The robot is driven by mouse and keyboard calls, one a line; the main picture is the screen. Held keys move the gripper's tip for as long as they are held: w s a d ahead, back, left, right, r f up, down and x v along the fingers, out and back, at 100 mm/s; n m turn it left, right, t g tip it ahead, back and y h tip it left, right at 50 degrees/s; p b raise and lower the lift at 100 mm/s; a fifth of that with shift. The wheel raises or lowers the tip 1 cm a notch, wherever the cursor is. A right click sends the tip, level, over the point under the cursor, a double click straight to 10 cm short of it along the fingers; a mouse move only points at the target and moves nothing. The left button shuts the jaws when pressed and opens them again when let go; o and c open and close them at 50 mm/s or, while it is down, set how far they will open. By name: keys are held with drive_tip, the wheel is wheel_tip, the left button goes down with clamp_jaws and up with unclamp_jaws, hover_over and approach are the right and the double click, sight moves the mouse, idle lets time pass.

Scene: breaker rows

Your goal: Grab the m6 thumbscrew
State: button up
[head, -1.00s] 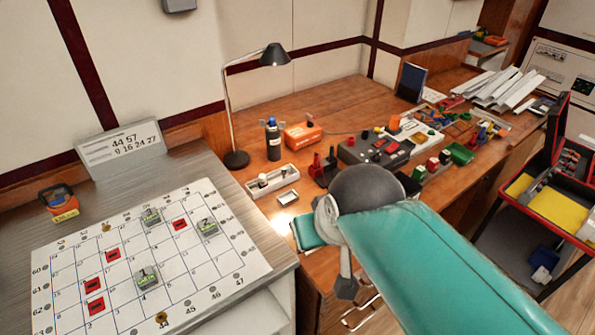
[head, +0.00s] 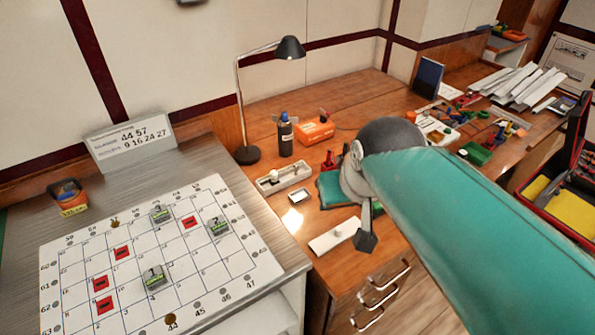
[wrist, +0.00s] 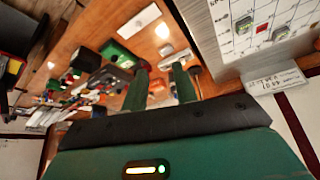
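I cannot make out for certain which item is the m6 thumbscrew. Small round knobs line the white numbered board (head: 237,285) in the head view; two are brass, one at the far edge (head: 115,222) and one at the near edge (head: 171,320), the others grey. A pale tray (head: 299,175) on the wooden desk holds a small white knob and dark bits, too small to identify. In the wrist view my gripper (wrist: 160,82) is open, its two green fingers apart with nothing seen between them.
A black lamp (head: 248,155), dark bottle (head: 285,136) and orange box (head: 315,131) stand behind the tray. A white strip (head: 330,238) lies near the desk's front edge. A sign (head: 130,142) stands behind the board. A red toolbox (head: 585,165) is at right.

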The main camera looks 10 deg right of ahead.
drive_tip(key=w, duration=1.4)
drive_tip(key=n, duration=0.1)
hover_over(296, 165)
drive_tip(key=s, duration=0.6)
wheel_tip(296, 165, down, 20)
drive_tip(key=shift+g, duration=0.4)
drive_tip(key=x, duration=1.4)
drive_tip(key=shift+w, duration=0.25)
drive_tip(key=shift+r, duration=0.1)
drive_tip(key=shift+c, duration=0.2)
clamp_jaws()
